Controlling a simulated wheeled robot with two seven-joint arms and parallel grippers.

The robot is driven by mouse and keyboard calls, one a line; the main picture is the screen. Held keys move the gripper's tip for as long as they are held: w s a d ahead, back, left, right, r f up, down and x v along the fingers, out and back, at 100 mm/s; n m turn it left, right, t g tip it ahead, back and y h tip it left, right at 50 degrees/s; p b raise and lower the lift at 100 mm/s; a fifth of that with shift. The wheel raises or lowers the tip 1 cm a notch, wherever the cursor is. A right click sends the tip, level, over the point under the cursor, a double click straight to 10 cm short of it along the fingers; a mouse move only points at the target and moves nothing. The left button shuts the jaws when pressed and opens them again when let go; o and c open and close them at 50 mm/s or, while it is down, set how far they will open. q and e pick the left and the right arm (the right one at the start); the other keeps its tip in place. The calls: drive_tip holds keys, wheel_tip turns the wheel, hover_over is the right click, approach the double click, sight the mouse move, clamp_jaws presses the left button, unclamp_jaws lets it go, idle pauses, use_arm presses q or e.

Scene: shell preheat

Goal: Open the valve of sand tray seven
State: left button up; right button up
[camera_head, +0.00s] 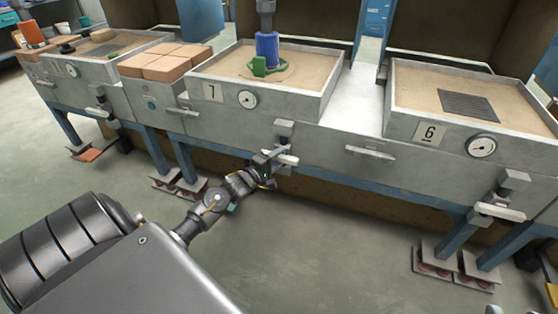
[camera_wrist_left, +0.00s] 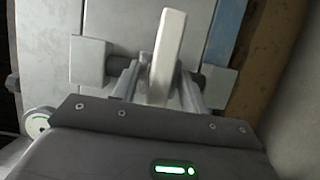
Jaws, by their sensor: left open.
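Sand tray seven (camera_head: 211,91) is a grey metal trough of sand marked with a 7 plate, at the upper middle of the head view. Its valve (camera_head: 284,129) is a grey block on the front wall with a pale lever handle (camera_head: 287,158) below. My left gripper (camera_head: 268,162) is at this handle. In the left wrist view, the pale handle (camera_wrist_left: 169,40) stands between the two fingers of my open left gripper (camera_wrist_left: 160,74). I cannot tell whether either finger touches it. The handle's lower end is hidden by the gripper body. My right gripper is not in view.
A green part (camera_head: 262,68) sits in tray seven's sand under a blue cylinder (camera_head: 267,48). Sand tray six (camera_head: 409,127) is at the right, with its own valve handle (camera_head: 500,212). Pedals (camera_head: 178,184) stand below tray seven. The floor (camera_head: 330,265) in front is clear.

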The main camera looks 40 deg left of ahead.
use_arm(q)
drive_tip(key=shift+w, duration=0.2)
clamp_jaws()
idle(0.3)
